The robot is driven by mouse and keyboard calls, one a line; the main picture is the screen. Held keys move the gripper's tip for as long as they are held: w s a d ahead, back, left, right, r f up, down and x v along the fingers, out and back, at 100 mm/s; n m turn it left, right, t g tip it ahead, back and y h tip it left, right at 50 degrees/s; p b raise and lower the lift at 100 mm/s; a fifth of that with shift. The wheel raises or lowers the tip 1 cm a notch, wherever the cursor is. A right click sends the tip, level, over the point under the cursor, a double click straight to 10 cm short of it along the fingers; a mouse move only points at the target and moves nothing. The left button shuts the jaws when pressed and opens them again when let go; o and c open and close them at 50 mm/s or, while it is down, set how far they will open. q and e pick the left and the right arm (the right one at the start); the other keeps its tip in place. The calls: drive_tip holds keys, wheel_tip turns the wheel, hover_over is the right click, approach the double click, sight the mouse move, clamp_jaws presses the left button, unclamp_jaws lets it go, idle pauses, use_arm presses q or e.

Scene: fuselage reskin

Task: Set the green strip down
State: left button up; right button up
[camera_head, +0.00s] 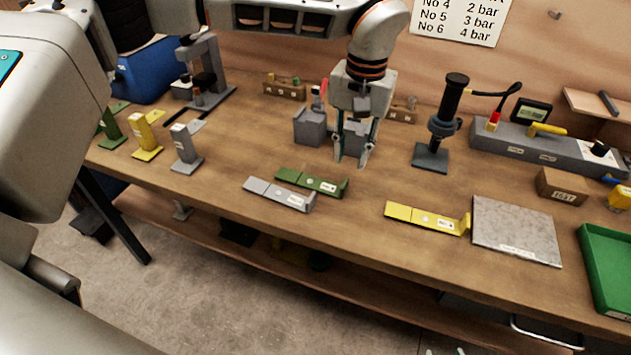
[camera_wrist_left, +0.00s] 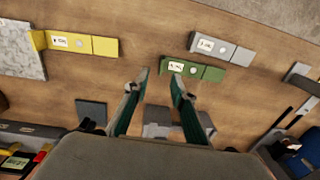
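The green strip (camera_head: 311,182) lies flat on the wooden bench, beside the grey strip (camera_head: 280,194). It also shows in the left wrist view (camera_wrist_left: 192,69), just beyond and to the right of the fingertips. My left gripper (camera_head: 350,161) points down behind the right end of the green strip in the head view. Its fingers are apart, with nothing between them in the left wrist view (camera_wrist_left: 161,75). One fingertip overlaps the strip's end in that view; it appears clear of the strip. My right gripper is not in view.
A yellow strip (camera_head: 427,218) and a grey stone plate (camera_head: 516,231) lie to the right, near a green tray (camera_head: 608,262). Upright brackets stand at left.

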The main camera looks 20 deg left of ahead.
sight(344, 185)
use_arm(q)
drive_tip(key=f, duration=0.4)
drive_tip(key=shift+w+a, duration=0.1)
drive_tip(key=shift+w, duration=0.1)
drive_tip(key=shift+a+f, duration=0.1)
drive_tip(key=shift+f, duration=0.2)
drive_tip(key=f, duration=0.4)
drive_tip(key=shift+a, duration=0.25)
drive_tip(key=shift+f, duration=0.15)
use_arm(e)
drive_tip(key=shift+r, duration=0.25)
use_arm(q)
clamp_jaws()
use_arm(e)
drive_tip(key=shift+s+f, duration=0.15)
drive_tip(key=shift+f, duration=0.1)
